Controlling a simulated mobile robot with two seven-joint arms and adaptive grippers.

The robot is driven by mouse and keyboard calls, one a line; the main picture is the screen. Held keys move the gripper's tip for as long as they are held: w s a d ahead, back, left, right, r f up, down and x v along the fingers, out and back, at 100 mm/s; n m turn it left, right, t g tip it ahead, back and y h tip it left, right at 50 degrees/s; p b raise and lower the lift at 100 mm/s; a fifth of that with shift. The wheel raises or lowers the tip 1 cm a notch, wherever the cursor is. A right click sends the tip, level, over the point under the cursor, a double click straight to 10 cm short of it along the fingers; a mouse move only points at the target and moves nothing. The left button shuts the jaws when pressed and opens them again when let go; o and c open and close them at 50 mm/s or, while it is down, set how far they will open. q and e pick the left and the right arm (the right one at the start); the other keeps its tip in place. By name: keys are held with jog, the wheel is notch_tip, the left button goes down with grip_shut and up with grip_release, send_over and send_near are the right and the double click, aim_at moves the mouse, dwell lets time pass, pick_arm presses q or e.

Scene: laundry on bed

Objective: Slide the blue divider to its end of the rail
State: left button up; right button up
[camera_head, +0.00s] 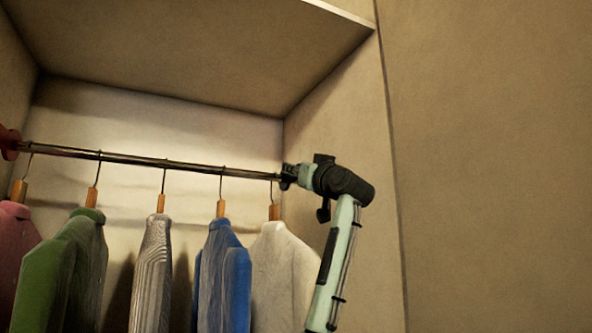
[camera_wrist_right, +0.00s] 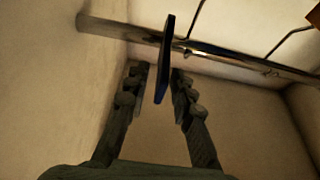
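The blue divider (camera_wrist_right: 165,60) shows nearly edge-on in the right wrist view, hanging on the metal rail (camera_wrist_right: 215,50). My right gripper (camera_wrist_right: 158,80) is open, with one finger on each side of the divider's lower part. Gaps show between the divider and both fingers, so it does not look gripped. In the head view my right gripper (camera_head: 287,176) is at the right end of the rail (camera_head: 150,160), by the closet's side wall. It hides the divider there. My left gripper is in neither view.
Several garments hang on the rail: white (camera_head: 279,275), blue (camera_head: 222,280), striped grey (camera_head: 153,275), green (camera_head: 65,265) and pink (camera_head: 14,250). A red piece (camera_head: 8,143) sits on the rail's left part. A shelf (camera_head: 200,50) is above. The right side wall (camera_head: 345,110) is close to my gripper.

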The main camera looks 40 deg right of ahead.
grip_shut()
jog(key=d, duration=0.2)
jog(key=s+d+p, duration=0.1)
jog(key=shift+d, duration=0.35)
jog(key=shift+o, duration=1.1)
grip_release()
jog(key=shift+a, duration=0.1)
jog(key=shift+s, duration=0.15)
jog(key=v, duration=1.2)
